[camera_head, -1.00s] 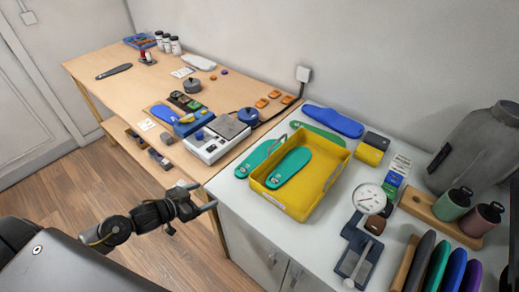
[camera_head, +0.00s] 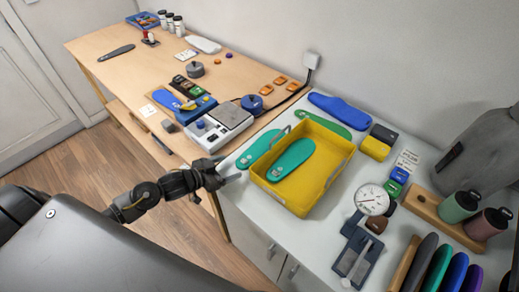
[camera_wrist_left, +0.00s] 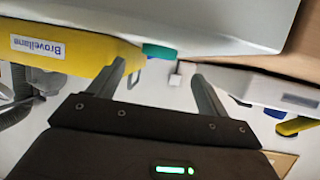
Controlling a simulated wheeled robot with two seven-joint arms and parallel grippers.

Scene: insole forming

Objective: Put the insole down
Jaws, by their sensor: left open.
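A teal insole (camera_head: 291,160) lies in the yellow tray (camera_head: 333,181) on the white counter. A second teal insole (camera_head: 254,150) lies beside the tray on its left, partly hidden behind the tray wall. In the left wrist view, a teal tip (camera_wrist_left: 158,51) shows beyond the yellow tray (camera_wrist_left: 85,45). My left gripper (camera_head: 232,172) is at the counter's left edge, left of the tray and near the second insole. Its jaws are open with nothing between them; the wrist view also shows the open fingers (camera_wrist_left: 160,72). My right gripper is out of view.
A scale (camera_head: 214,131) stands on the wooden table close behind my left gripper. A dial gauge (camera_head: 371,200) stands right of the tray. A green insole (camera_head: 328,125) and a blue insole (camera_head: 336,114) lie behind it. The counter's front strip is bare.

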